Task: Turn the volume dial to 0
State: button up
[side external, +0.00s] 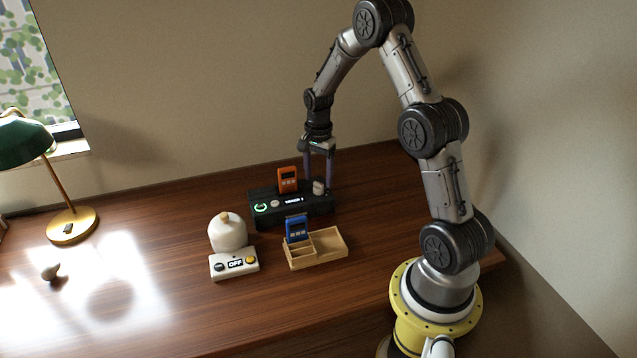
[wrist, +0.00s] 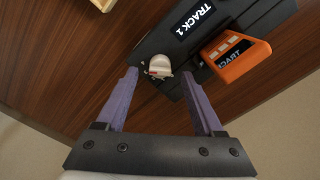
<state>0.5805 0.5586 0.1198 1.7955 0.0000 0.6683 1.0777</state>
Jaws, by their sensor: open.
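The volume dial (wrist: 159,65) is a pale knob at the right end of a black player box (side external: 262,221); it also shows in the side external view (side external: 318,187). The box has a lit display reading TRACK 1 (wrist: 195,15) and a green-lit ring (side external: 260,207) at its left. An orange card (side external: 288,180) stands in the box. My gripper (side external: 320,187) points down at the dial end of the box. In the wrist view its two purple fingers are apart, with the dial ahead between their tips (wrist: 162,72). I cannot tell whether either finger touches the dial.
A wooden tray (side external: 331,243) holding a blue card (side external: 297,228) stands in front of the box. A white rounded device (side external: 227,233) and a panel reading OFF (side external: 236,264) are at the left. A green lamp (side external: 25,140) stands far left.

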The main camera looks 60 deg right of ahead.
aim_at(318, 188)
jog(key=shift+f, duration=1.45)
grip_shut()
